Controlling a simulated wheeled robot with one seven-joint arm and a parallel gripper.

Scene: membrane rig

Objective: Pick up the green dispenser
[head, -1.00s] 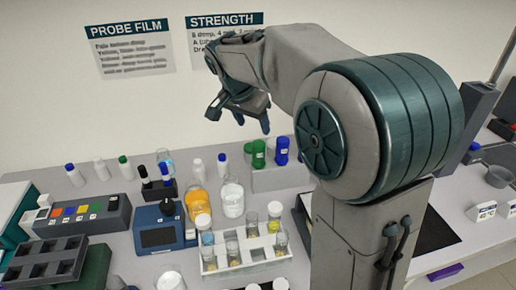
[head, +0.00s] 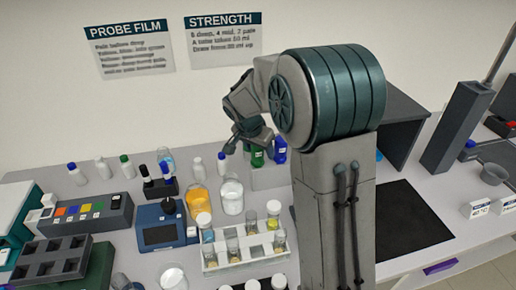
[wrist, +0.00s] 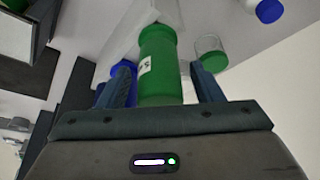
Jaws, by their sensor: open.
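The green dispenser (head: 257,159) stands on a pale block at the back of the bench, partly hidden by my gripper in the head view. In the wrist view the green dispenser (wrist: 160,60) is a green cylinder with a small white label, lying in line between the two fingers. My gripper (head: 246,143) is at the dispenser's upper part. In the wrist view my gripper (wrist: 163,88) is open, with a finger on each side and gaps to the green body. I cannot tell how deep the dispenser sits between the fingers.
A blue dispenser (head: 280,152) stands close on the right, and its blue body (wrist: 122,70) shows behind the left finger in the wrist view. White bottles (head: 222,164), a beaker (head: 232,198) and a tube rack (head: 246,262) stand left and in front.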

